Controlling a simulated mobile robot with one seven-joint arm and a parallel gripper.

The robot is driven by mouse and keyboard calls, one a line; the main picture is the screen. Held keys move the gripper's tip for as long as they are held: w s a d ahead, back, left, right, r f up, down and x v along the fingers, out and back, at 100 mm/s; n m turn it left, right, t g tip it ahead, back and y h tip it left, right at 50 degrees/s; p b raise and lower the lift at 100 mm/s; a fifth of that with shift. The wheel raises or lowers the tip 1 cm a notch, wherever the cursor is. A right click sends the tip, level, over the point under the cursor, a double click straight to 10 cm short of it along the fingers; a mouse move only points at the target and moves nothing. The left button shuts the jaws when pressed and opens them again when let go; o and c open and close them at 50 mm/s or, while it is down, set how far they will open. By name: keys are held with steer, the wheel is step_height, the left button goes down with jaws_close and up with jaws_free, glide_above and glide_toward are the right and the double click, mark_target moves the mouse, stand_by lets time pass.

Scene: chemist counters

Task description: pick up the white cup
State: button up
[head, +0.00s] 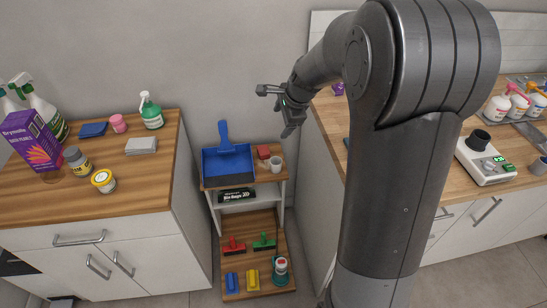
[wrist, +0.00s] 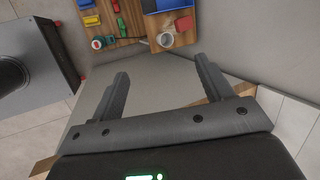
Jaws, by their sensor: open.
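The white cup (head: 276,164) stands on the top of the small wooden shelf unit (head: 265,182), at its right end, beside a red block. In the wrist view the cup (wrist: 166,40) shows above and between my fingers, well beyond their tips. My gripper (head: 281,109) is open and empty, in the air above and to the right of the shelf unit. Its two fingers also show in the wrist view (wrist: 160,68).
A blue dustpan (head: 228,163) stands left of the cup, and the red block (head: 264,152) is close to it. A counter with bottles (head: 60,200) is on the left. The right counter (head: 330,115) is near my gripper. Brushes (head: 234,246) lie on the lower board.

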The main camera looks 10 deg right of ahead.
steer(key=w+d+f+m, duration=0.2)
steer(key=w+f+m, duration=0.5)
steer(key=f, duration=0.5)
steer(key=m, duration=0.5)
glide_toward(276, 163)
steer(key=shift+w+a+f+m+g, duration=0.35)
steer(key=shift+a+f, duration=0.15)
steer(key=shift+f, duration=0.25)
steer(key=shift+s+a+x, duration=0.1)
steer(key=shift+s+x, duration=0.05)
steer(key=shift+x, duration=1.2)
steer(key=shift+s+a+x, duration=0.1)
steer(key=shift+s+x, duration=0.1)
steer(key=shift+x, duration=1.1)
steer(key=shift+f, duration=0.1)
steer(key=shift+c, duration=0.2)
steer(key=c, duration=1)
